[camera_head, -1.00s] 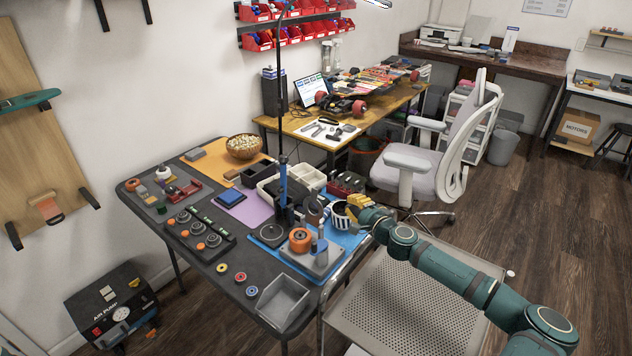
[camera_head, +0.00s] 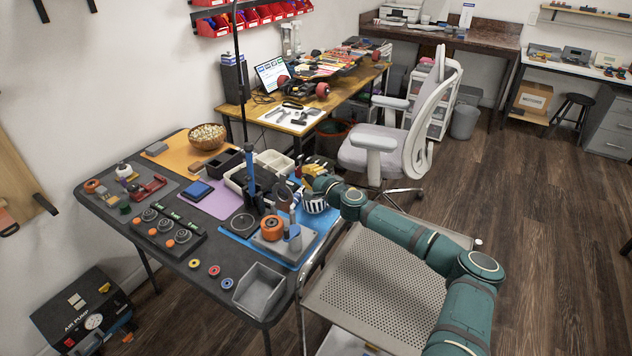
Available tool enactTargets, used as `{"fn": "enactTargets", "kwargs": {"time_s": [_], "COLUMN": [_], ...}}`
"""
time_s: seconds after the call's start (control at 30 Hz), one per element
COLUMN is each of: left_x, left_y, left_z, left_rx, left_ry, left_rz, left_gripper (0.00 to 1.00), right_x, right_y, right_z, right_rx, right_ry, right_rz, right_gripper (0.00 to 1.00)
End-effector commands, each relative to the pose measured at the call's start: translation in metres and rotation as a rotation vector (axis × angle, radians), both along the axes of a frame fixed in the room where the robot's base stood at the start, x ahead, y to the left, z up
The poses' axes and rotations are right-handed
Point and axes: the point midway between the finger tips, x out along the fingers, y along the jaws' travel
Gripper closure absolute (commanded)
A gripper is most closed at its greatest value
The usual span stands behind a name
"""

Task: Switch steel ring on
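A black switch panel (camera_head: 196,238) lies on the dark table at the left, with several round grey-rimmed controls and orange buttons in a row. Which of them is the steel ring, and whether it is on, is too small to tell. My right gripper (camera_head: 313,168), yellow at its end, is above the table's right side, just behind a striped cup (camera_head: 315,203). It is well to the right of the panel. Its fingers are too small and partly hidden to read, and I see nothing clearly held. My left gripper is out of view.
An orange roll (camera_head: 272,228) on a grey stand, a grey bin (camera_head: 259,291) and white trays (camera_head: 272,161) crowd the table's right half. A thin dark pole rises mid-table. Small coloured rings (camera_head: 214,270) lie at the front edge. A perforated metal cart (camera_head: 375,290) stands below my arm.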

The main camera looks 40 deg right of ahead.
Motion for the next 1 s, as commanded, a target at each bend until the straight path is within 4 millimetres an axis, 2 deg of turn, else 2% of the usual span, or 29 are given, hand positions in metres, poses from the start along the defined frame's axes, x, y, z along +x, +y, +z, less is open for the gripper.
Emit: {"fn": "enactTargets", "kwargs": {"time_s": [0.23,0.6,1.0], "left_x": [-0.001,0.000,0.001], "left_y": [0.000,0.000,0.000], "left_z": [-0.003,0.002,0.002], "left_rx": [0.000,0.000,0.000], "left_ry": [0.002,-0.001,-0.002], "left_rz": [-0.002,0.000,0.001], "left_gripper": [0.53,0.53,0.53], "right_x": [0.034,0.017,0.016], "right_y": [0.002,0.034,0.038], "right_z": [-0.001,0.004,0.004], "right_rx": [0.000,0.000,0.000], "right_ry": [0.000,0.000,0.000], "right_rz": [0.000,0.000,0.000], "right_gripper": [1.00,1.00,1.00]}}
